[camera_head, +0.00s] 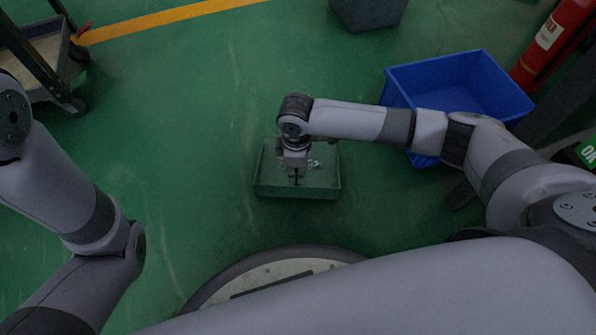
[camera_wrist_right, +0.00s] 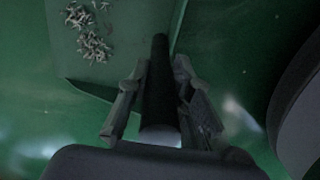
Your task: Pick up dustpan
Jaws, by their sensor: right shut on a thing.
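The green dustpan (camera_head: 318,185) is on or just above the green floor in front of my base; I cannot tell whether it touches the floor. Small pale debris lies in it, and shows as a heap in the right wrist view. My right gripper (camera_head: 296,178) is over the dustpan, pointing down. In the right wrist view the gripper (camera_wrist_right: 158,100) is shut on the dustpan's dark handle (camera_wrist_right: 158,75), which runs between the fingers. The dustpan's pan (camera_wrist_right: 125,75) spreads out at the upper left there. My left arm shows at the left, but its gripper is out of view.
A blue bin (camera_head: 450,85) stands right of the dustpan, partly behind my right arm. A red fire extinguisher (camera_head: 550,45) is at the upper right. A grey block (camera_head: 368,12) is at the top, and a cart (camera_head: 45,50) at the upper left. The floor left of the dustpan is clear.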

